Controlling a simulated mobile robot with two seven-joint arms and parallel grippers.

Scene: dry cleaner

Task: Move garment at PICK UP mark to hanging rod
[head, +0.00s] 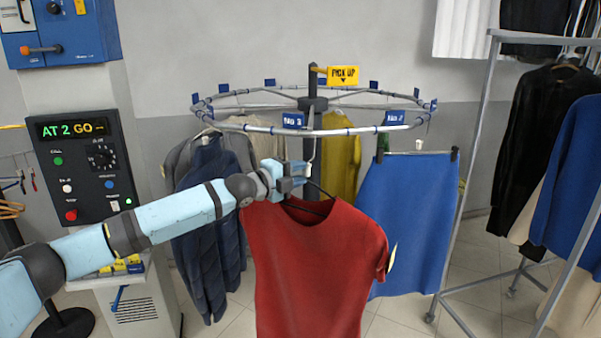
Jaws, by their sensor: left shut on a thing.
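A round conveyor (263,131) with numbered blue tags hangs garments in a ring. A red short-sleeved garment (317,265) on a dark hanger is at the near side, below the No 3 tag (293,120). My left gripper (298,178) is shut on the red garment's hanger, near its neck. I cannot tell whether the hook still bears on the ring. My right gripper is out of view.
A hanging rod rack (487,90) stands at the right, holding a black jacket (535,135) and a blue garment (572,185). A blue skirt (408,215) and a dark padded coat (208,220) hang from the conveyor. A control panel (82,160) reading AT 2 GO stands left.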

